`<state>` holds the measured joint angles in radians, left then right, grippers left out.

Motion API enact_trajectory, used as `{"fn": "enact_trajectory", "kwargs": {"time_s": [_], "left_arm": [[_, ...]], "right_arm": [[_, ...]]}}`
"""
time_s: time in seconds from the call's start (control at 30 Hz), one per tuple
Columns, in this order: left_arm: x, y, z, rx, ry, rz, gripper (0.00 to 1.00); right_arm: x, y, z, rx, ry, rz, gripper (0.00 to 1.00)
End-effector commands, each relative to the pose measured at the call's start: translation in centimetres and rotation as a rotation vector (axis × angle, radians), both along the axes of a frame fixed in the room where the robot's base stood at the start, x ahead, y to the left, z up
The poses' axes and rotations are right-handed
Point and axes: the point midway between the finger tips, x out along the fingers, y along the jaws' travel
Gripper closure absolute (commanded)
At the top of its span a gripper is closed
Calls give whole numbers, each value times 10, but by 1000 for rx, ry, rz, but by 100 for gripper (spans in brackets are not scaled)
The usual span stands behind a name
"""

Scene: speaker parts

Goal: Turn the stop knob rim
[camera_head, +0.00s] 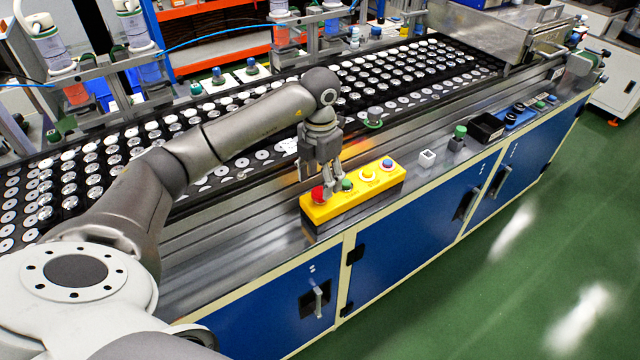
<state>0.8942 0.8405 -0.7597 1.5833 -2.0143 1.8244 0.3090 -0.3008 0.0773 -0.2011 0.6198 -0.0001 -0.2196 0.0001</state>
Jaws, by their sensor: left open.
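A yellow control box (378,190) sits on the metal ledge of the blue machine. A red knob (318,194) is at its left end, and I take it for the stop knob. My left gripper (333,190) points down over the box's left part. Its fingers are open and reach down at the red knob and the green button (347,185) beside it. I cannot tell whether a finger touches the knob rim, as the gripper partly covers it. My right gripper is not in view.
The box also has a yellow-white button (367,175) and a blue button (387,163). A small white square part (427,158) and a green-topped part (458,137) stand to the right. A conveyor (260,155) with rows of discs runs behind.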

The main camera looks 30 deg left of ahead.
Motion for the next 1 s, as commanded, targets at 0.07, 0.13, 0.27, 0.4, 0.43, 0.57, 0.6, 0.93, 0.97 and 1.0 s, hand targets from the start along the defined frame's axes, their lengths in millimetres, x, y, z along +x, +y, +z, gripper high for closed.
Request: {"fn": "enact_trajectory", "kwargs": {"time_s": [0.07,0.13,0.27,0.4,0.43,0.57,0.6,0.93,0.97,1.0], "left_arm": [[-1,-1,-12,-1,4,0,40],[0,-1,-20,-2,2,0,40],[0,0,-31,-1,0,0,40],[0,0,-34,0,-1,-1,40],[0,0,-34,0,-1,-1,40],[0,0,-34,-1,-1,-1,40],[0,0,-34,-1,-1,-1,43],[0,-1,-34,-1,-1,-1,85],[0,-1,-34,-1,-1,-1,86],[0,0,-34,-1,-2,-2,86]], "right_arm": [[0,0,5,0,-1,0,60],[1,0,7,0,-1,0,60],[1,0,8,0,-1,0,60],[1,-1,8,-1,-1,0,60],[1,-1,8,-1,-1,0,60],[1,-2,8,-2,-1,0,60],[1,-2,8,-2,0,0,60],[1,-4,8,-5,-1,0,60],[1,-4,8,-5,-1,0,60],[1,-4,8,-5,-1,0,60]]}}
